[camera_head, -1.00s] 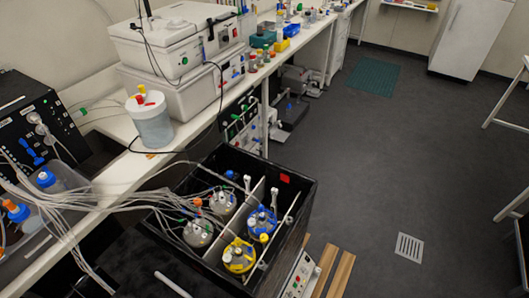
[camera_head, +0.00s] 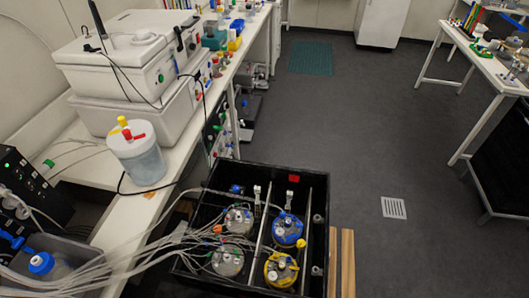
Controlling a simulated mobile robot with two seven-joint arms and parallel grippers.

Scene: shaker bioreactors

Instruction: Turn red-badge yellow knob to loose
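A black open-topped shaker box (camera_head: 321,205) stands at the bottom centre, with a red badge (camera_head: 294,178) on the inside of its far wall. Several bioreactor vessels stand in it. One has a yellow top (camera_head: 281,270), one a blue top (camera_head: 287,229), and two are clear with grey lids (camera_head: 239,219). Neither of my grippers is in view.
Many clear tubes (camera_head: 130,262) run from the left bench to the vessels. The white bench (camera_head: 125,215) on the left carries a white-lidded jar (camera_head: 136,150) and stacked white instruments (camera_head: 140,75).

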